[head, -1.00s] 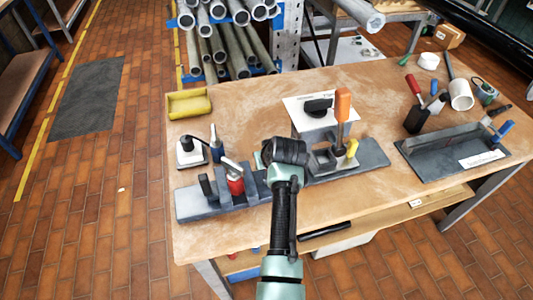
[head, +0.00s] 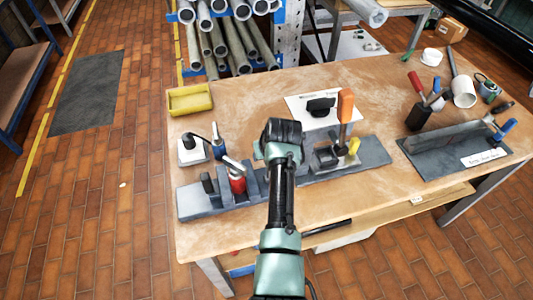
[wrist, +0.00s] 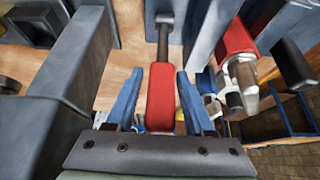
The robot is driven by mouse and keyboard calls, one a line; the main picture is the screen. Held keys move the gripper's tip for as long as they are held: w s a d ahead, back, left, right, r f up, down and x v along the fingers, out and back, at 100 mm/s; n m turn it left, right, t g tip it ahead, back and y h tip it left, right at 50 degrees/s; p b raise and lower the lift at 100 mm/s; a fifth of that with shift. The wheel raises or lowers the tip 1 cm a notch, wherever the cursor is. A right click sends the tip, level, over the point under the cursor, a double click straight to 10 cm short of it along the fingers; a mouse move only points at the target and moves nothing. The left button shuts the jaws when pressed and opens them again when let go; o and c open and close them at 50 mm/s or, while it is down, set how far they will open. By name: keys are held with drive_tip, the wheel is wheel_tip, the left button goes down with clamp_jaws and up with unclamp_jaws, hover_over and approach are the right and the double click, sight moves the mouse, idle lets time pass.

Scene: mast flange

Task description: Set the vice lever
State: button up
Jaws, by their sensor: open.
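A long grey fixture (head: 208,208) with upright blocks lies across the workbench. In the wrist view, a red-handled lever (wrist: 161,92) on a dark shaft stands between the two blue fingers of my gripper (wrist: 156,85). The fingers are open, one on each side, with a gap visible at least on the left. In the head view my wrist (head: 283,140) covers the middle of the fixture and hides this lever and the fingertips. An orange-handled lever (head: 345,105) stands upright at the fixture's right part. A red cylinder (head: 237,184) with a metal arm sits on its left part.
A yellow bin (head: 190,100) and a small white-based item (head: 190,155) stand at the bench's left. A dark tray (head: 450,155), tools and a white mug (head: 463,92) are at the right. Grey block walls (wrist: 75,60) stand close beside the fingers in the wrist view.

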idle(0.3)
drive_tip(key=v, duration=1.3)
drive_tip(key=shift+b, duration=0.3)
drive_tip(key=shift+w+r, duration=0.1)
